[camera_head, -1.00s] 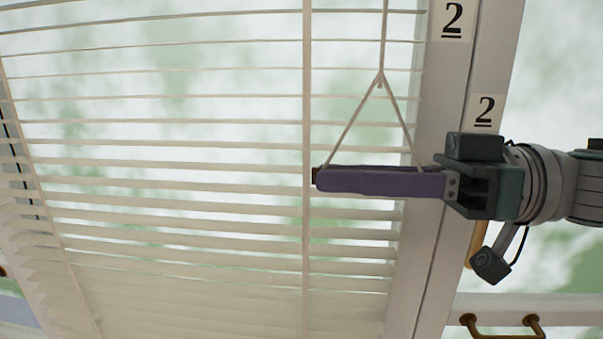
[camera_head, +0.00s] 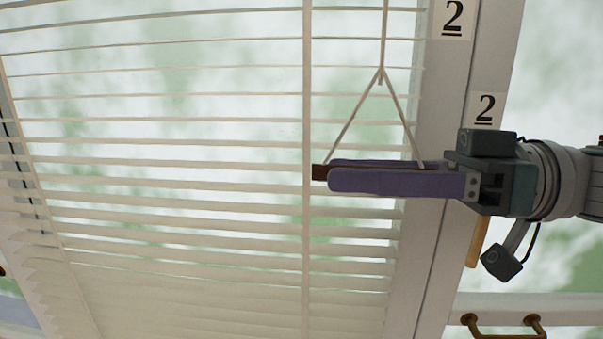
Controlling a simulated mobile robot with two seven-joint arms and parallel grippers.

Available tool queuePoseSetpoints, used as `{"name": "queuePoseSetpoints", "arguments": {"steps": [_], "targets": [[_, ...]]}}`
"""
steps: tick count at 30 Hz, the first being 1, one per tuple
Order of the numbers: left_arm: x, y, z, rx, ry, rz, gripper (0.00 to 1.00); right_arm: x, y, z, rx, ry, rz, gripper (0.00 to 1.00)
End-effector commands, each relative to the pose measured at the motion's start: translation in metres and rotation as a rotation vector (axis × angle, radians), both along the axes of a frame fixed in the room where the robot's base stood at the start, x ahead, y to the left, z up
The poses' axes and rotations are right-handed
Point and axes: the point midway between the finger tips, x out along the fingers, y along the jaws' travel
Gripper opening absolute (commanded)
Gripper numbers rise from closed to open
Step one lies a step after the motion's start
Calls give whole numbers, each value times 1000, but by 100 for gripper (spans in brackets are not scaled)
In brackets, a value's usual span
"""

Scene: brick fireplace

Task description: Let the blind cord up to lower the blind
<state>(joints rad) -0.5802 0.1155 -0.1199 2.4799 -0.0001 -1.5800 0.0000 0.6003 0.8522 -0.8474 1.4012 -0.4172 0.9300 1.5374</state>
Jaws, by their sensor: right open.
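The blind cord (camera_head: 383,45) hangs in front of the slatted blind (camera_head: 190,180). It splits at a small knot into two strands that slant down to a brown bar-like handle (camera_head: 319,173). My right gripper (camera_head: 335,169) comes in from the right with its long purple fingers level around the handle. It is open, with a narrow gap between the fingers. The handle's left end sticks out past the fingertips and a brown strip shows between them; the rest is hidden by the fingers. Whether the fingers touch it I cannot tell. My left gripper is out of view.
The blind's slats are spaced apart above and bunched closer below. A window frame post with two "2" labels (camera_head: 487,109) stands behind my right gripper. A brass-coloured handle (camera_head: 505,322) sits at the bottom right.

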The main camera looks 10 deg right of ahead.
Motion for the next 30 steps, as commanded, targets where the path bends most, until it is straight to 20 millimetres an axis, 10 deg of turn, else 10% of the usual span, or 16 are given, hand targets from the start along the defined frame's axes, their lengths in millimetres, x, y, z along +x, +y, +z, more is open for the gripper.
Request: {"name": "queuePoseSetpoints", "arguments": {"steps": [13, 30], "targets": [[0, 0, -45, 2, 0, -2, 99, -22, -78, -5, -4, 0, -3, 48], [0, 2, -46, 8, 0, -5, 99, -25, -87, 0, 0, 0, -1, 48]]}}
